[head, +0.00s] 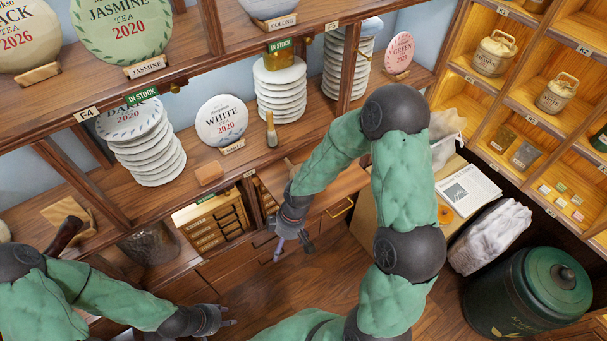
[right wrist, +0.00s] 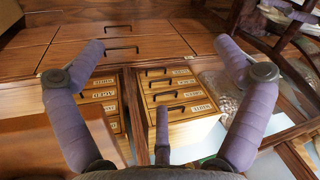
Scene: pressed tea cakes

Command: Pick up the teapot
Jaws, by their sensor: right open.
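I do not make out a teapot in either view. My right gripper (head: 292,245) is in front of the shelf unit, above the drawers, in the head view. In the right wrist view its fingers (right wrist: 160,105) are spread wide with nothing between them, over small labelled wooden drawers (right wrist: 172,88). My left gripper (head: 225,318) is low at the left of the head view, above the floor. Its fingers are small and partly overlapping, so I cannot tell whether they are open or shut.
Stacks of white tea cakes (head: 151,160) and a round White cake (head: 222,120) stand on the shelf (head: 190,186). A newspaper (head: 468,190) lies on a counter. A large green canister (head: 530,293) stands below.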

